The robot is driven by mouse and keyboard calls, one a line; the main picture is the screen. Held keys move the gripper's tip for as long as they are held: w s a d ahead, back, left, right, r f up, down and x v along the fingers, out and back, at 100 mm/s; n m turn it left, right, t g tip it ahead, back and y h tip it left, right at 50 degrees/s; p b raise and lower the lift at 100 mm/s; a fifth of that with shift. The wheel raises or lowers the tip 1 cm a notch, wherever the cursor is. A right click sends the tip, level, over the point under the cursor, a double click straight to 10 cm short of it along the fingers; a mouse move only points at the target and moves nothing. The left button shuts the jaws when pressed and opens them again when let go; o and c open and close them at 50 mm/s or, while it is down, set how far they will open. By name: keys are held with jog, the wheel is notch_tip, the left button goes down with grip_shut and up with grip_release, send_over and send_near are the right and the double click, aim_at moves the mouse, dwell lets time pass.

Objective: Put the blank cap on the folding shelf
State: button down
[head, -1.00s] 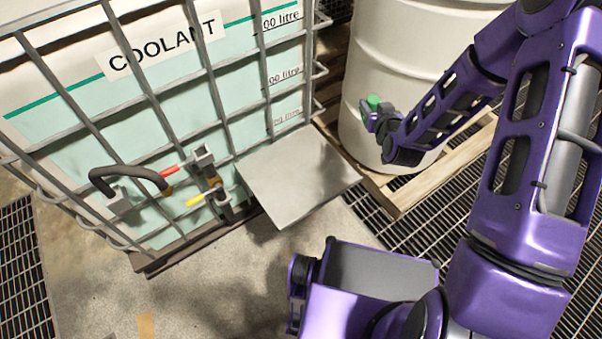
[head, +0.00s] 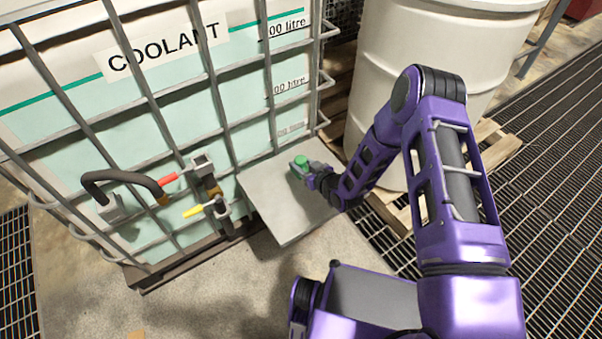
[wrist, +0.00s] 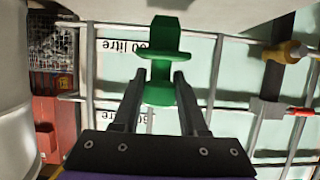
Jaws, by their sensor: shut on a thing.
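The blank cap is a green flanged piece (head: 301,161), small in the head view. The wrist view shows the cap (wrist: 165,52) large, between my two fingers. My gripper (head: 310,172) is shut on it, and in the wrist view the fingertips (wrist: 160,82) press on its two sides. The folding shelf (head: 277,212) is a flat grey plate at the front of the coolant tank's cage. In the head view the cap and gripper appear over the shelf's right part. I cannot tell how high above the plate they are.
The caged coolant tank (head: 150,60) stands behind the shelf. A valve with red and yellow handles (head: 210,190) and a dark hose (head: 120,177) sit left of the shelf. A white drum (head: 430,45) on a wooden pallet (head: 489,148) stands to the right.

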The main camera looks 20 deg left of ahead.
jog(key=shift+f+b, duration=0.3)
jog(key=shift+f, duration=1.55)
jog(key=shift+f, duration=0.2)
jog(key=shift+c, duration=2.2)
grip_release()
jog(key=shift+r, duration=0.1)
jog(key=shift+r, duration=0.2)
jog(key=p+v, duration=0.1)
jog(key=v, duration=1.1)
jog(key=shift+f+p, duration=0.15)
jog(key=shift+p, duration=0.15)
jog(key=shift+d, duration=0.1)
